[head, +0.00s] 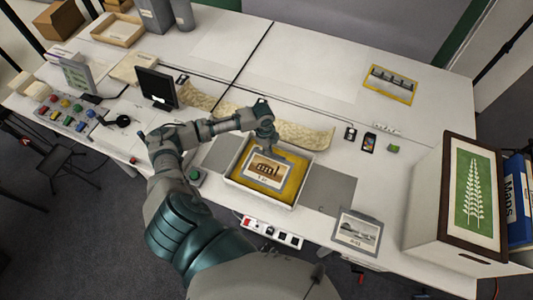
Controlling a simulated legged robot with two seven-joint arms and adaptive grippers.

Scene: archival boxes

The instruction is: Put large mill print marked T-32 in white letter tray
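A brown-toned print (263,171) with dark building-like shapes and a white caption border lies on a yellow sheet or mount (282,189) inside a white tray (259,199) at the table's middle. The caption is too small to read, so I cannot confirm T-32. My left gripper (274,146) points down at the print's far edge, over the tray. I cannot tell whether its fingers touch or grasp the print. My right gripper is out of view.
A grey-framed landscape print (357,233) lies at the front edge. A yellow-bordered print (390,84) lies at the back right. A box with a fern picture (474,199) stands at the right. A small dark screen (157,88) stands left. The back centre is clear.

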